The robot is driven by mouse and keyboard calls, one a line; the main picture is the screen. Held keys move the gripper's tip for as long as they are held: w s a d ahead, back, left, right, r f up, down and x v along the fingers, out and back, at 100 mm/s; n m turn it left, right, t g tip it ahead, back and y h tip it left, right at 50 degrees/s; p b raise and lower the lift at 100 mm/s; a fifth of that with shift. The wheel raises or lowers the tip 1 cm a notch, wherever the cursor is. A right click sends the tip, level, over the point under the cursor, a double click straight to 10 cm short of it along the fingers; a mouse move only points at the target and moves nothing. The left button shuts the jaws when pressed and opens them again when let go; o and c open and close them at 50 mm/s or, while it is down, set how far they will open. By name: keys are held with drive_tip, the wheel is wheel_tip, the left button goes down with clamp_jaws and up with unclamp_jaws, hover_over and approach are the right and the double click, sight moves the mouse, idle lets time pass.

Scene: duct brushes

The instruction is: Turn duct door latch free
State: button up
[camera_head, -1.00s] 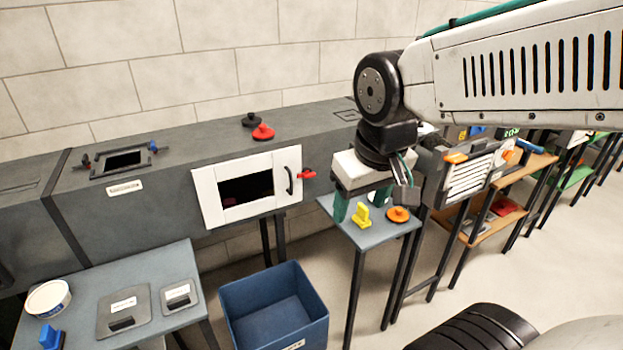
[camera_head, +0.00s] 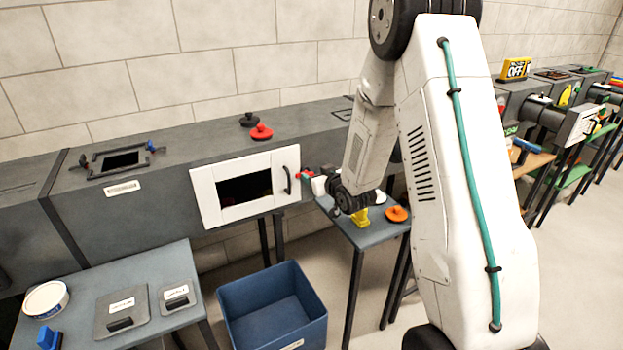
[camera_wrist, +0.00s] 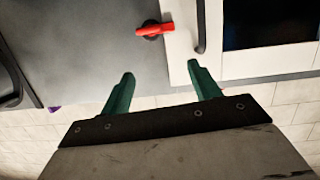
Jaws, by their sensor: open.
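The duct door (camera_head: 207,195) is a white frame with a dark window on the front of the grey duct. A black handle (camera_head: 287,181) is on its right side. The red latch (camera_head: 299,176) sits just right of the door's edge. In the wrist view the red latch (camera_wrist: 155,29) lies across a dark round base, its tip pointing toward the white door (camera_wrist: 181,60). My gripper (camera_wrist: 160,77) is open and empty, with two green fingers apart. The latch is beyond the fingertips, roughly between them in the picture, and not touched. In the head view my arm hides most of the gripper.
A small side table (camera_head: 353,236) with a yellow piece (camera_head: 361,218) and an orange knob (camera_head: 397,214) stands below my wrist. A blue bin (camera_head: 272,308) is on the floor. A table (camera_head: 150,265) with panels is at left. Red and black knobs sit on the duct top.

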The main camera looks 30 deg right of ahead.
wheel_tip(320, 180, down, 6)
drive_tip(key=d+t, duration=0.2)
drive_tip(key=t, duration=0.1)
drive_tip(key=w, duration=0.7)
drive_tip(key=shift+a+r+y, duration=0.15)
drive_tip(key=shift+a+y, duration=0.1)
drive_tip(key=shift+y, duration=0.05)
drive_tip(key=c, duration=1)
